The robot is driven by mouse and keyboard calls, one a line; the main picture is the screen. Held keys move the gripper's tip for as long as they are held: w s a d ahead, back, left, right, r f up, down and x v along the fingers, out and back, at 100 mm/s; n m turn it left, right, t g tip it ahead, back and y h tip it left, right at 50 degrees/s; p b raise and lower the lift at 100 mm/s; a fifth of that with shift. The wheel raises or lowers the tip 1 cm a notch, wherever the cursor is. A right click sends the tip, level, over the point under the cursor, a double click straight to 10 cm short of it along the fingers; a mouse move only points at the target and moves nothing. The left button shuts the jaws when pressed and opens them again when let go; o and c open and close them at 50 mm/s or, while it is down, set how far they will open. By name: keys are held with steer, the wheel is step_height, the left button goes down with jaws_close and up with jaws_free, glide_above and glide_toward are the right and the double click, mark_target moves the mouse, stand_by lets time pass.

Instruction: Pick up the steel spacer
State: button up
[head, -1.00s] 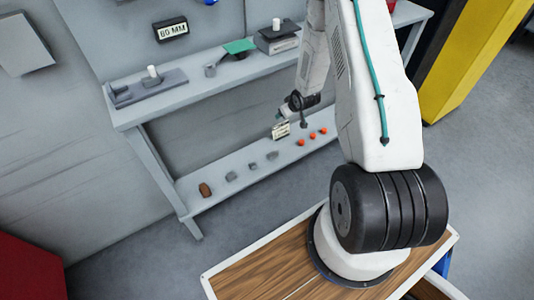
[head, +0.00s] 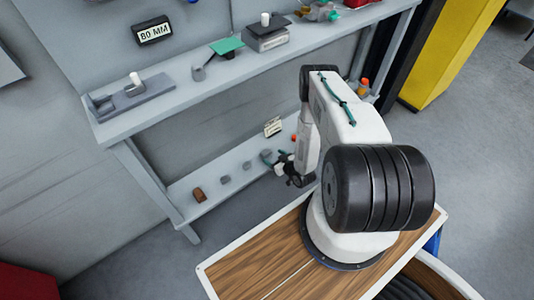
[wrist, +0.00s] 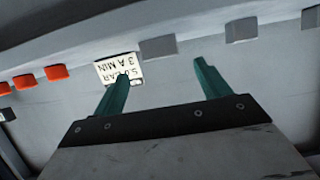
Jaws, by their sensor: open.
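Several small grey blocks lie in a row on the lower shelf (head: 212,190); I cannot tell for sure which is the steel spacer. In the wrist view one grey block (wrist: 158,47) lies beyond the gap between my fingertips, with a second grey block (wrist: 242,29) to its right and another (wrist: 312,20) at the right edge. In the head view two grey blocks (head: 247,166) (head: 225,180) show left of my gripper (head: 272,160). My gripper, with green fingers, is open and empty, apart from the blocks. It also shows in the wrist view (wrist: 162,70).
A white label (head: 272,127) stands at the shelf's back. Orange pieces (wrist: 57,72) lie left of it in the wrist view. A brown block (head: 199,195) sits at the shelf's left end. The upper shelf (head: 190,82) overhangs, holding fixtures.

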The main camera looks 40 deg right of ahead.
mark_target(266, 152)
steer(key=x, duration=0.5)
steer(key=shift+w+a, duration=0.15)
steer(key=shift+w, duration=0.1)
steer(key=c, duration=1.3)
steer(key=shift+o, duration=0.2)
steer(key=shift+r, duration=0.6)
step_height(266, 152, up, 2)
steer(key=shift+r, duration=0.1)
steer(key=s+a+r, duration=0.1)
steer(key=s+a, duration=0.2)
steer(key=s, duration=1.2)
steer(key=shift+s+a+r, duration=0.25)
steer(key=shift+s, duration=0.1)
